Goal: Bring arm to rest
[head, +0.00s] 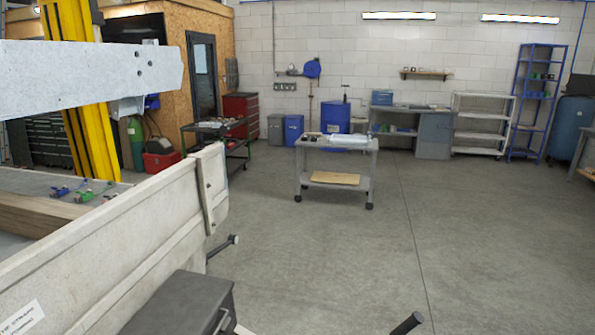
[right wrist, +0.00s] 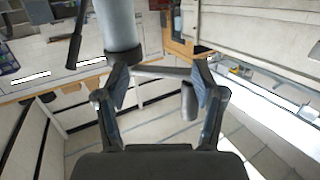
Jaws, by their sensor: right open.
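My right gripper (right wrist: 160,82) shows in the right wrist view with its two fingers spread apart. Nothing is held between them. A grey bar and a short grey cylinder show behind the fingers; I cannot tell how far off they are. My left gripper shows in neither view. In the head view, the trailer's pale side wall (head: 130,262) runs along the left. The right gripper cannot be made out in the head view.
A pale beam (head: 90,68) crosses the upper left beside a yellow post (head: 90,140). Wooden boards (head: 38,212) lie behind the side wall. A wheeled grey cart (head: 337,165) stands mid-room. The concrete floor (head: 480,250) at right is clear.

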